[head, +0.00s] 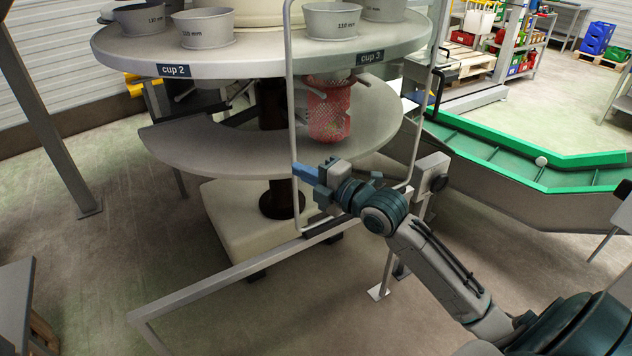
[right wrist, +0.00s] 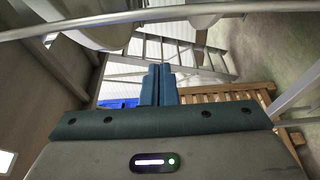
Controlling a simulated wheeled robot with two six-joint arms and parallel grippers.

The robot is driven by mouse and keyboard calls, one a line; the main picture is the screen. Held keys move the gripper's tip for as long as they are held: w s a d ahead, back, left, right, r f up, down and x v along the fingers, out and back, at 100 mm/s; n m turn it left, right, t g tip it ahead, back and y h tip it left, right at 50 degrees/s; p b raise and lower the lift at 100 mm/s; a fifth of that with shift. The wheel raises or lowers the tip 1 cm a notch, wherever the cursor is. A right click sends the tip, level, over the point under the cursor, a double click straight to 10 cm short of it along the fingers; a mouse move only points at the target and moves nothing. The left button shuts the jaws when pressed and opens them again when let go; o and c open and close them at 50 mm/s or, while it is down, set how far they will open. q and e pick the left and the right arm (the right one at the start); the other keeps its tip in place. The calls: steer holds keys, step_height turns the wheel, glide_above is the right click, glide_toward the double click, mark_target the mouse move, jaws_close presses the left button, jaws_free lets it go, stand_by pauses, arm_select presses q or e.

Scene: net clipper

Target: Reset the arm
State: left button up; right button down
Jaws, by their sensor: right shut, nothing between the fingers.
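My right gripper (head: 308,172) is in front of the round two-tier machine, close to the upright metal frame (head: 290,100). Its blue fingers are together with nothing between them. The shut fingers also show in the right wrist view (right wrist: 158,84). My right arm reaches in from the lower right of the head view. My left gripper is not in view.
The round upper table (head: 260,62) carries several grey cups (head: 204,28). A red net (head: 329,112) hangs under it by the cup 3 label, above the lower disc (head: 220,150). A green-edged conveyor (head: 530,175) lies right. A low rail (head: 220,278) crosses in front.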

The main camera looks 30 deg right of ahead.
steer(key=v, duration=0.3)
steer(key=shift+s+a+r, duration=0.1)
steer(key=shift+s, duration=0.25)
